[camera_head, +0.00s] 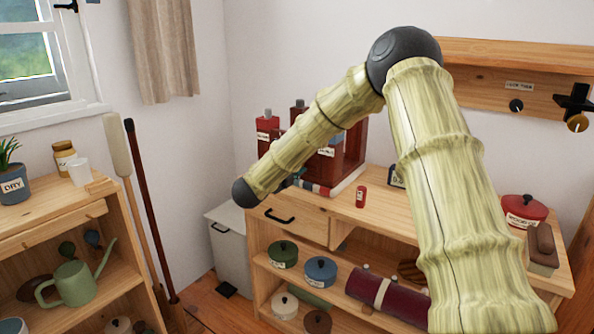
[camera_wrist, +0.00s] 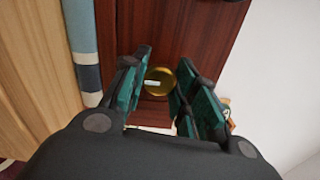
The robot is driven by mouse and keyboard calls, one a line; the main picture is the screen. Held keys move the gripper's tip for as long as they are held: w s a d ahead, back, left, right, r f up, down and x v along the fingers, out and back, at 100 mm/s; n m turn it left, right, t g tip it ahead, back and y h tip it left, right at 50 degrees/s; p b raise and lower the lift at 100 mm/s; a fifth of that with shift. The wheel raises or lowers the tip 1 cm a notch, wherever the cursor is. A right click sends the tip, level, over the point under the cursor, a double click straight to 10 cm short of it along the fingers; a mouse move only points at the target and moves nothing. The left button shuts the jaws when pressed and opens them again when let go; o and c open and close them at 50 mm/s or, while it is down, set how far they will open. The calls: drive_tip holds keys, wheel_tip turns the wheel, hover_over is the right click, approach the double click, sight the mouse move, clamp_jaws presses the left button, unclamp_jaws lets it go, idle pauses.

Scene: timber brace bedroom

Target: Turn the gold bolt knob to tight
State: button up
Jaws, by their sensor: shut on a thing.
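A round gold knob (camera_wrist: 158,82) with a pale bar mark across its face sits on a dark red-brown wooden panel (camera_wrist: 165,35) in the wrist view. My gripper (camera_wrist: 160,90) has its green-padded fingers on either side of the knob and is shut on it. In the head view my arm hides the knob, and my gripper is mostly hidden by the arm near the red-brown wooden unit (camera_head: 352,150) on the workbench. The words at the knob's tight position cannot be read.
A red bottle (camera_head: 267,132) stands left of the unit, and a small red can (camera_head: 361,196) stands before it. A red lidded pot (camera_head: 524,210) is at the bench's right. A separate gold knob (camera_head: 577,123) hangs on the wall rail. A striped blue roll (camera_wrist: 84,45) lies close left of my fingers.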

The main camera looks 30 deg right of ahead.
drive_tip(key=shift+f, duration=0.1)
drive_tip(key=shift+c, duration=0.2)
drive_tip(key=o, duration=1.1)
drive_tip(key=shift+c, duration=0.2)
drive_tip(key=shift+a, duration=0.1)
drive_tip(key=v, duration=1.1)
drive_tip(key=shift+s+a, duration=0.2)
drive_tip(key=shift+a, duration=0.15)
